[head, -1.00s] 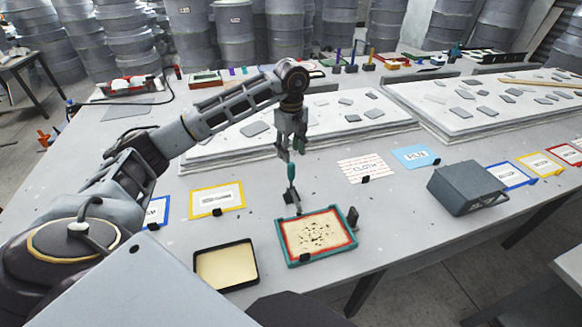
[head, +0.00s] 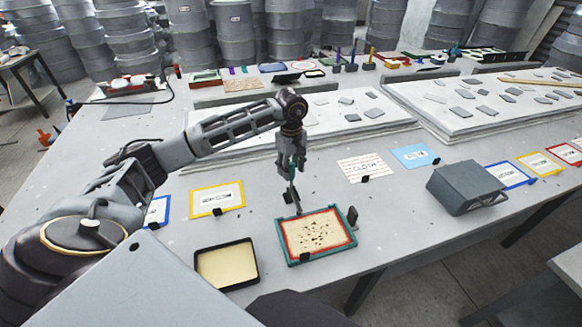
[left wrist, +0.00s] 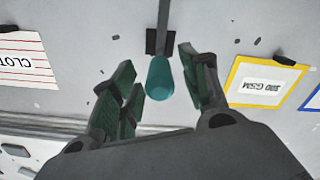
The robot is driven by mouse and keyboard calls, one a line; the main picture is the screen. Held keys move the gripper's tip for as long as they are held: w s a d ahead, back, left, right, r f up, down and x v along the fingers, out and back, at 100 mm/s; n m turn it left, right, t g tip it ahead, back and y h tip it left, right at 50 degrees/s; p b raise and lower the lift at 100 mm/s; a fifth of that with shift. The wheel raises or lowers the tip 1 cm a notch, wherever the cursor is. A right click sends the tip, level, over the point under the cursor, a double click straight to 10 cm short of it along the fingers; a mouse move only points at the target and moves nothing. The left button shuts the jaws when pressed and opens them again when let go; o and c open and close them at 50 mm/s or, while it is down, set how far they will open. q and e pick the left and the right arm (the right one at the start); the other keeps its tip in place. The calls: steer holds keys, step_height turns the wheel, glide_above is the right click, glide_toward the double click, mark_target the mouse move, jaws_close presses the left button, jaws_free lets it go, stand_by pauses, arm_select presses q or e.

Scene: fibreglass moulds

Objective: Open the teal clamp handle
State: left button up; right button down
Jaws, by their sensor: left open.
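The teal clamp handle (left wrist: 160,78) stands up from a dark clamp base at the far left corner of a teal-framed mould (head: 349,236). In the head view the handle is mostly hidden by my left gripper (head: 291,181), which points down over it. In the left wrist view the rounded teal grip lies between the green-padded fingers of my left gripper (left wrist: 163,86). The fingers are open, with visible gaps at both sides of the handle. The clamp's grey bar (left wrist: 164,20) runs from the grip toward the top edge. My right gripper is not in view.
A black-rimmed tray (head: 254,272) with a cream fill lies left of the mould. A second dark clamp (head: 352,215) stands at the mould's right edge. A grey box (head: 466,188) stands to the right. Labelled cards (head: 217,199) and stacked white sheets (head: 340,116) lie behind.

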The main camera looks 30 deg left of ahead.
arm_select(q)
steer(key=c, duration=0.8)
jaws_close()
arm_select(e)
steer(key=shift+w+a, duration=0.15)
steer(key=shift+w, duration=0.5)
